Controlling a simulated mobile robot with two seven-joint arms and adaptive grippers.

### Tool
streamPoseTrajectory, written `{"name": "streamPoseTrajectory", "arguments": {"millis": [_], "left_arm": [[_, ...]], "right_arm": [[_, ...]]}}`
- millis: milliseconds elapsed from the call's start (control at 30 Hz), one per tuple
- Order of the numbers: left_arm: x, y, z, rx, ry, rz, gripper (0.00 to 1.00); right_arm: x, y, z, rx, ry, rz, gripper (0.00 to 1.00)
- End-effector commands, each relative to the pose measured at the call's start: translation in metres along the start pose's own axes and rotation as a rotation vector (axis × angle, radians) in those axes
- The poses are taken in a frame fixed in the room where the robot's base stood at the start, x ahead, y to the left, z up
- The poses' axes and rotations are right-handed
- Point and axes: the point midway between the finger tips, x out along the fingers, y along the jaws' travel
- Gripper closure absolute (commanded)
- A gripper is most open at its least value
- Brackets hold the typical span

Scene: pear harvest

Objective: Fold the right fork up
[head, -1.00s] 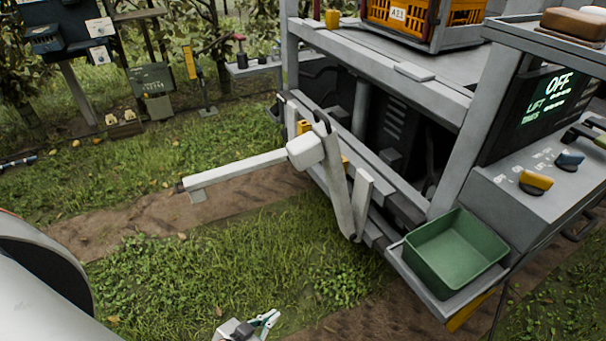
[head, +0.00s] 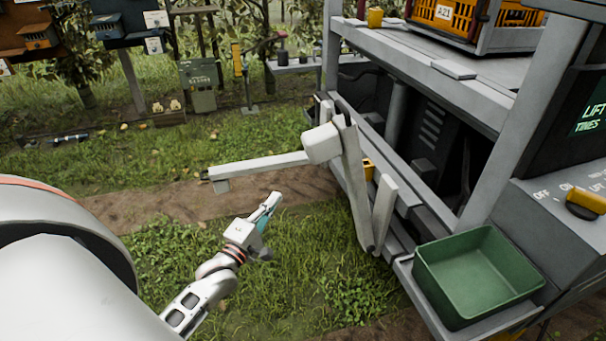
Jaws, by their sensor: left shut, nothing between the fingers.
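On the front of the grey cart, one pale fork arm (head: 262,164) sticks out level to the left, its far end a small downturned block. Its near end meets a white block (head: 322,144). A second pale bar (head: 355,190) stands nearly upright beside it, its foot meeting a shorter bar (head: 384,214) in a V. I cannot tell for sure which is the right fork. My left gripper (head: 274,200) is shut and empty, below the level arm in the picture and apart from it, fingers pointing up and right. My right gripper is out of view.
A green bin (head: 428,268) sits on the cart's front ledge. A control panel with a yellow knob (head: 584,204) is at the right. An orange crate (head: 458,16) stands on top. Grass lies open around my left gripper; a low side table (head: 290,66) is behind.

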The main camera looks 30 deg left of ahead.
Motion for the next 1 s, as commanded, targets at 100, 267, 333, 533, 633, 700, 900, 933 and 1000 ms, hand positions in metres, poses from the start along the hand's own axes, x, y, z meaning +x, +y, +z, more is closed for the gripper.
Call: {"name": "streamPoseTrajectory", "arguments": {"millis": [100, 267, 333, 533, 633, 700, 900, 933, 1000], "left_arm": [[0.006, 0.006, -0.009, -0.082, 0.009, 0.034, 1.0], [0.016, 0.01, -0.01, -0.104, 0.009, 0.044, 1.0], [0.026, 0.011, -0.01, -0.102, 0.009, 0.045, 1.0], [0.064, 0.012, -0.011, -0.101, 0.009, 0.043, 1.0], [0.084, 0.012, -0.011, -0.101, 0.009, 0.043, 1.0], [0.097, 0.012, -0.011, -0.1, 0.008, 0.042, 1.0], [0.122, 0.014, 0.004, -0.102, 0.009, 0.04, 1.0], [0.124, 0.015, 0.007, -0.101, 0.009, 0.04, 1.0], [0.129, 0.015, 0.011, -0.101, 0.009, 0.04, 1.0]], "right_arm": [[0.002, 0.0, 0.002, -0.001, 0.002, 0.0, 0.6], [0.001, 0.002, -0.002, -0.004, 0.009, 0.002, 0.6], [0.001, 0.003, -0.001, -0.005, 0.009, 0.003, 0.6], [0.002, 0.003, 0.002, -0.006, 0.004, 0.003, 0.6], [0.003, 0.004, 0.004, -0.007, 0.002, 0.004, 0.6], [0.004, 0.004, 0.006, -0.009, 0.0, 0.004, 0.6], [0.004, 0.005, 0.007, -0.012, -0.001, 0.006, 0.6], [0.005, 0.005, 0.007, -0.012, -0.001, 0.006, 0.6], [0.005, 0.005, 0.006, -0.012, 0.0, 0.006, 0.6]]}}
